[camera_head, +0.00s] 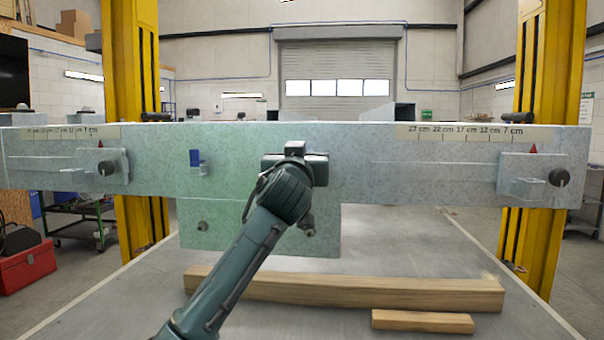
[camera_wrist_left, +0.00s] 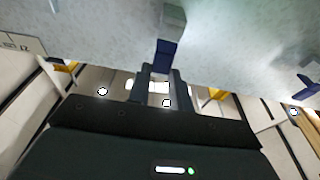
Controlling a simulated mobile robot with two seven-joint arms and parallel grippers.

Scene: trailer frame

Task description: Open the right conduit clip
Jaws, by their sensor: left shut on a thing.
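My left gripper (camera_head: 296,160) is at the middle of the grey-green beam (camera_head: 400,170) in the head view; its fingertips are hidden behind its own body there. In the left wrist view its two fingers (camera_wrist_left: 163,72) are shut on a dark blue clip (camera_wrist_left: 166,54), the right conduit clip, which stands out from the beam face. The head view hides this clip behind my arm. The other blue clip (camera_head: 196,161) is on the beam to the left, apart from the gripper; a blue piece also shows at the right edge of the wrist view (camera_wrist_left: 307,86). My right gripper is not in view.
Yellow posts (camera_head: 131,80) (camera_head: 548,80) stand at both ends of the beam. A lower plate (camera_head: 225,235) hangs below its middle. Wooden bars (camera_head: 380,291) (camera_head: 422,321) lie on the grey table (camera_head: 400,235). Scale strips and knobs (camera_head: 559,177) sit near the beam ends.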

